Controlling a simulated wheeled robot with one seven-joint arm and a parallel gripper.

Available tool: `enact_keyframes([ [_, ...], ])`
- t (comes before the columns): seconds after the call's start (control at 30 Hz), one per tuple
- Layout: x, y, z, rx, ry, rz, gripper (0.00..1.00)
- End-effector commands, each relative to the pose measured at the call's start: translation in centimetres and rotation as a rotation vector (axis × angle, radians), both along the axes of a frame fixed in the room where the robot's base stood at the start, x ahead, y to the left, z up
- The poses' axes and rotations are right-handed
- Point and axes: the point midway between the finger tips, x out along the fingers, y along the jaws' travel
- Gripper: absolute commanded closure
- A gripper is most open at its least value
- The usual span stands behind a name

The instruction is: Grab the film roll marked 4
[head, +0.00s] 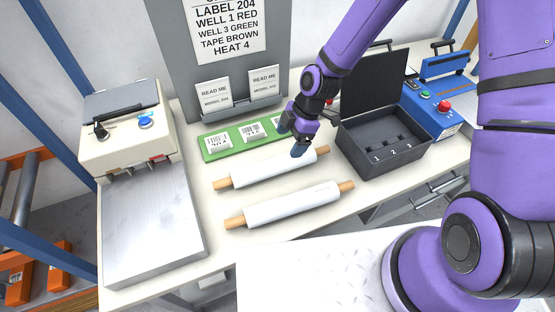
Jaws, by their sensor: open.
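Two white film rolls with wooden ends lie side by side on the bench in the head view. The back film roll (262,170) is just below the green label board, and the front film roll (290,204) lies nearer to me. Any number on either roll is too small to read, so I cannot tell which is marked 4. My gripper (291,139) is open and empty. It is over the right part of the back roll, with one finger in front of part of it. I cannot tell whether it touches the roll.
A green board (230,152) with several labels lies behind the rolls. An open black case (384,149) with numbered wells stands right, beside a blue machine (437,107). A sealer with a metal plate (152,225) stands left. A sign (226,22) reads "HEAT 4".

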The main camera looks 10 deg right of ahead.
Motion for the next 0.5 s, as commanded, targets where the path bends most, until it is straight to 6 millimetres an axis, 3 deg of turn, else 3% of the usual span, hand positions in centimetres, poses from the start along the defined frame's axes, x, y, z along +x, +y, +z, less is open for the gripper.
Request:
enact_keyframes([
  [0.5, -0.7, 2.3, -5.2, 0.008, 0.001, 0.01, 0.14],
])
